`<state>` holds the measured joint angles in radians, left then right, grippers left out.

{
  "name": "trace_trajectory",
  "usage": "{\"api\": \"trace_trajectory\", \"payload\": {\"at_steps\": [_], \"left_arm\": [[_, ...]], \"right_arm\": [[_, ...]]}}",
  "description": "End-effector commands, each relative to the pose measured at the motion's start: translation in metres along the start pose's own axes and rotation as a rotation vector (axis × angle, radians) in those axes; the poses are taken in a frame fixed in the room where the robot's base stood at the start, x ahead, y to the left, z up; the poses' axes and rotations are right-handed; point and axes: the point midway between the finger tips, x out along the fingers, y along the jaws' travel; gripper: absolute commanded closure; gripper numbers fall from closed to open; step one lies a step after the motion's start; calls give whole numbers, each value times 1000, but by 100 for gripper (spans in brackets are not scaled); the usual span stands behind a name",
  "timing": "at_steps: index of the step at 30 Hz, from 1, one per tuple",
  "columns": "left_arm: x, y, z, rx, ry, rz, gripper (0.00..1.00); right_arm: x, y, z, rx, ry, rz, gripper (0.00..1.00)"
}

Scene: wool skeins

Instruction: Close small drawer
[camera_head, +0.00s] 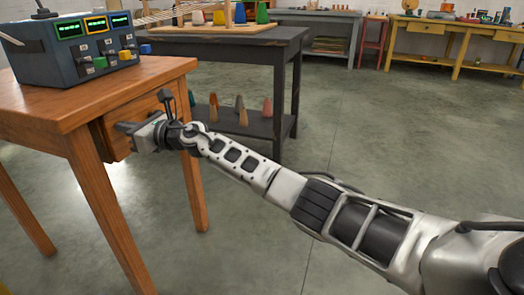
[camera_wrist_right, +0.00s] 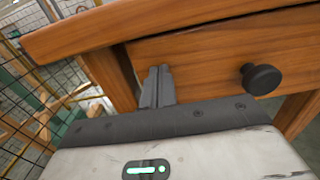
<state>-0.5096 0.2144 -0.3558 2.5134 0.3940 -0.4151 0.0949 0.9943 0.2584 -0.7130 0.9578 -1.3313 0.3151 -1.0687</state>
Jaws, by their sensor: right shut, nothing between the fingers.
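The small wooden drawer (camera_head: 143,106) sits under the top of the orange-brown wooden table (camera_head: 75,98). Its front seems to stand out slightly from the table frame, but I cannot tell the exact gap. In the right wrist view the drawer front (camera_wrist_right: 215,62) carries a round dark knob (camera_wrist_right: 262,79). My right gripper (camera_head: 127,128) is at the drawer front, fingers together and empty. In the right wrist view its fingertips (camera_wrist_right: 158,75) are against or just before the drawer front, left of the knob. I cannot tell if they touch. My left gripper is not in view.
A dark blue control box (camera_head: 70,48) with lit displays stands on the table. A dark workbench (camera_head: 220,42) with cones on its lower shelf stands behind. Table legs (camera_head: 193,190) stand near my arm. The grey floor (camera_head: 370,120) to the right is open.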

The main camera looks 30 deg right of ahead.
Motion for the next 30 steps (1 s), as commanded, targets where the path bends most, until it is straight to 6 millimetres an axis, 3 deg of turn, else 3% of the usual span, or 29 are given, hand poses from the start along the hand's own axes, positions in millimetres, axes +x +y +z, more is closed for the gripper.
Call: {"api": "trace_trajectory", "payload": {"at_steps": [11,14,18,30], "left_arm": [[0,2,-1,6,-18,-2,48],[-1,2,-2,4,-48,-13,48],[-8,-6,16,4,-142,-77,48],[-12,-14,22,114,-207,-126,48]], "right_arm": [[-3,1,10,-4,-15,-6,100],[-18,-1,11,-5,-14,-8,100],[-51,-3,10,-5,-8,-10,100],[-141,-1,4,-3,-4,-6,100]]}}
